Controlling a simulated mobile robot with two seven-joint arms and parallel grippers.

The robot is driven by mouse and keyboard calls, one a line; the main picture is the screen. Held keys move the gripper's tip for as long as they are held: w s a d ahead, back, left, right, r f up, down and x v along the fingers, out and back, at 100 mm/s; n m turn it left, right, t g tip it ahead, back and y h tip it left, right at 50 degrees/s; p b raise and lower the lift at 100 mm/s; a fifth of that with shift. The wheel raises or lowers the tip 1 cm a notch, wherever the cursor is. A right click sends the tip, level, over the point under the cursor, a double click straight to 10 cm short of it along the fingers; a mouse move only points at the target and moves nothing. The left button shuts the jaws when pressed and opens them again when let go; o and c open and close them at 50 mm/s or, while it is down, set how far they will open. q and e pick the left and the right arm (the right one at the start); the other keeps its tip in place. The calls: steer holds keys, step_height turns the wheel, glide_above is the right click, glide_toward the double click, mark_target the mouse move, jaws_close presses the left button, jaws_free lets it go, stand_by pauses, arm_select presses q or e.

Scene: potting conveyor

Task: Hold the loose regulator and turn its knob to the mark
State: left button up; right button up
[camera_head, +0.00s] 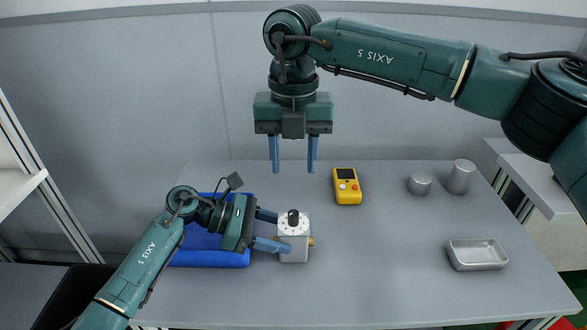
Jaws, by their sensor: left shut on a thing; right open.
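The regulator (298,250) is a pale grey block with a dark knob (293,217) on top and a brass fitting on its right side. It stands on the grey table left of centre. My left gripper (284,231) reaches in from the left and is shut on the regulator, its blue fingers at the block's left part. My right gripper (293,168) points down above the back edge of the table, open and empty, higher than the knob and apart from it. The mark for the knob is too small to make out.
A blue tray (208,258) lies left of the regulator, partly behind my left arm. A yellow handheld meter (347,187) lies at the back. Two grey cylinders (420,184) (461,177) stand at the back right. A metal dish (477,254) lies at right. The table's front middle is clear.

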arm_select(q)
steer(key=o, duration=0.9)
steer(key=shift+a, duration=0.15)
